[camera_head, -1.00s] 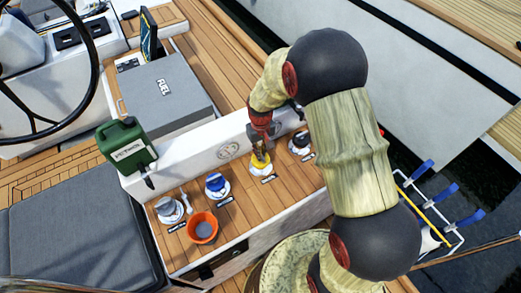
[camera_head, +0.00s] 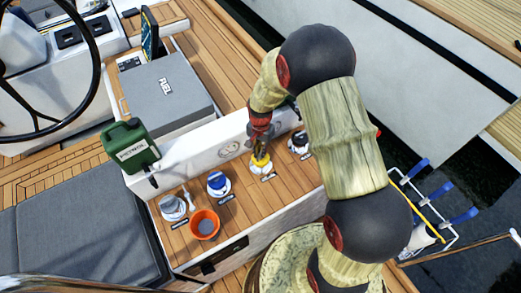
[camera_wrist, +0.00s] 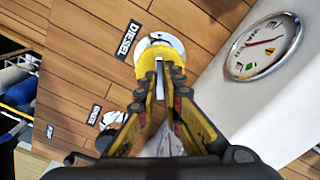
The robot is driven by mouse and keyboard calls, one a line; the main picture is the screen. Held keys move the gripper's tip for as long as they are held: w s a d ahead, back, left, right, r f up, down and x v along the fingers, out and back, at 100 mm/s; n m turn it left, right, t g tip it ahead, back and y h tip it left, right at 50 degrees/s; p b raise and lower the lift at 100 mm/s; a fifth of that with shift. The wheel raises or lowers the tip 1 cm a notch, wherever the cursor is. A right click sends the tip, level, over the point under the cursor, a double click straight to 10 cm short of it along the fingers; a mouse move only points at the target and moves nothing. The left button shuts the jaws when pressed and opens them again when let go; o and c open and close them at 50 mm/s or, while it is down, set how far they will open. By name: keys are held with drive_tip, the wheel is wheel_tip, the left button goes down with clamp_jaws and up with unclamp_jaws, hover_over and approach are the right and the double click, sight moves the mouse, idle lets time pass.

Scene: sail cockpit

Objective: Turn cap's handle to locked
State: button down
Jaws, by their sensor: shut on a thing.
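The yellow cap (camera_head: 260,162) sits in a white round fitting on the teak deck, between the blue cap and a dark cap. In the wrist view the yellow cap (camera_wrist: 160,55) lies beside a "DIESEL" label (camera_wrist: 128,39). My gripper (camera_head: 260,148) reaches down onto it from above. In the wrist view my gripper (camera_wrist: 160,72) has its two fingers closed around the cap's upright handle, which shows as a pale narrow strip between them. The fingers hide much of the handle, and I cannot tell its exact turn angle.
A blue cap (camera_head: 217,182), a grey cap (camera_head: 172,206) and a dark cap (camera_head: 299,142) stand in the same row. An orange bucket (camera_head: 204,224) and a green jerrycan (camera_head: 129,145) are to the left. A gauge (camera_wrist: 264,44) is on the white wall close beside the gripper.

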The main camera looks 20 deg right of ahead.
drive_tip(key=shift+m, duration=1.1)
drive_tip(key=c, duration=1.9)
unclamp_jaws()
wheel_tip(320, 180, up, 12)
